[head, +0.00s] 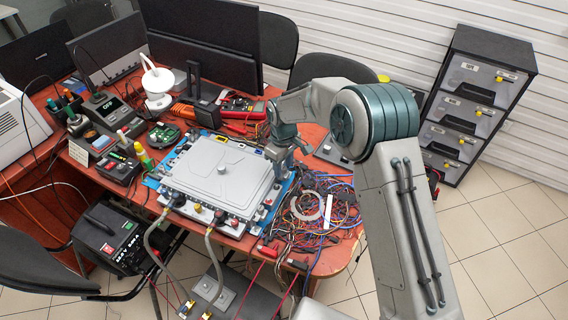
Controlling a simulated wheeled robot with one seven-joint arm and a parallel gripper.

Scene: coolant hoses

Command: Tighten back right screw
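A light grey metal housing with a raised lid (222,172) lies on a blue mat (152,183) on the red-brown table. Two grey hoses (211,262) run from its front side down to the floor area. Small fittings and dark knobs sit along its front and right edges. My gripper (279,172) points down at the housing's back right corner, reached by my arm from the right. The back right screw cannot be made out; my gripper covers that corner. Whether the fingers are open, or touch anything, is too small to tell.
A tangle of coloured wires (318,212) lies right of the housing. A red multimeter (243,106) and a monitor (203,40) stand behind it. Small tools and a white lamp (158,85) crowd the left side. A drawer cabinet (476,103) stands at the right on open tiled floor.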

